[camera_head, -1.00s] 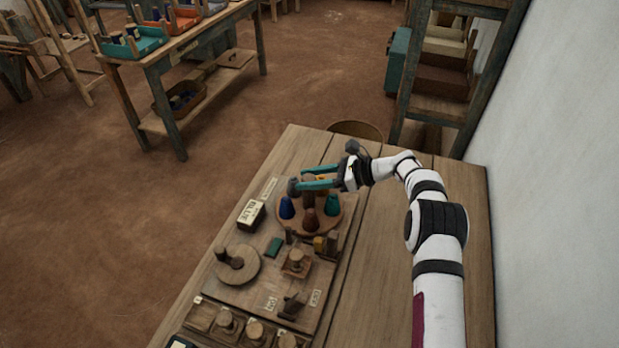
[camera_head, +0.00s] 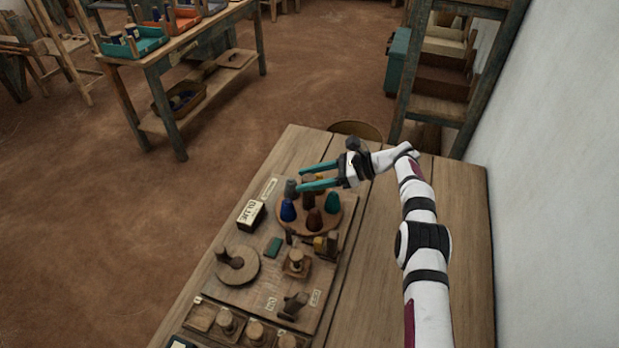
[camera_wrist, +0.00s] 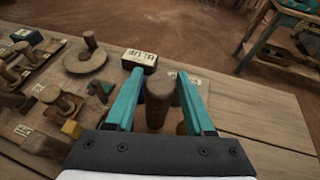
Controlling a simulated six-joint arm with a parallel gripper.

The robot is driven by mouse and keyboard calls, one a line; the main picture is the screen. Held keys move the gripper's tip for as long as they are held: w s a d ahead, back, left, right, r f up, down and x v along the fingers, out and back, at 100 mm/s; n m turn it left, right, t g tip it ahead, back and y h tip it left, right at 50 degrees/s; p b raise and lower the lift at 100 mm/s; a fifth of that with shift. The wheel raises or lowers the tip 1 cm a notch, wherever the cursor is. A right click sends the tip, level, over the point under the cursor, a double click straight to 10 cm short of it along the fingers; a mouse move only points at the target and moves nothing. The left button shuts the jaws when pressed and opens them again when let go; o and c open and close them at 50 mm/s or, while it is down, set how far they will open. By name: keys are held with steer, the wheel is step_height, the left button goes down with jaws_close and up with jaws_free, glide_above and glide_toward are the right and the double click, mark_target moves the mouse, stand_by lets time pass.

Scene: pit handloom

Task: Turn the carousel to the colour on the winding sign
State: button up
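The carousel (camera_head: 297,228) is a round wooden disc on the bench with cones around a brown central post. A blue cone (camera_head: 288,211) is at its left, a brown-red cone (camera_head: 314,220) at the front, a teal cone (camera_head: 332,202) at the right and a grey cone (camera_head: 291,188) at the back left. The winding sign (camera_head: 252,213) stands left of the disc and reads BLUE. My gripper (camera_head: 299,179) is open above the disc. In the wrist view its teal fingers (camera_wrist: 160,100) straddle the post (camera_wrist: 158,88), with gaps on both sides. Yellow shows partly behind the right finger.
Nearer on the board are a round crank disc (camera_head: 237,266), a green block (camera_head: 273,247), a knob on a square base (camera_head: 296,263) and a lever (camera_head: 293,305) between small labels. Several round knobs line the near edge. The bench to the right is clear. A wall bounds the right.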

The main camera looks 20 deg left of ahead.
steer(key=shift+o, duration=1.3)
steer(key=v, duration=0.7)
steer(key=shift+d+r, duration=0.15)
steer(key=shift+d, duration=0.1)
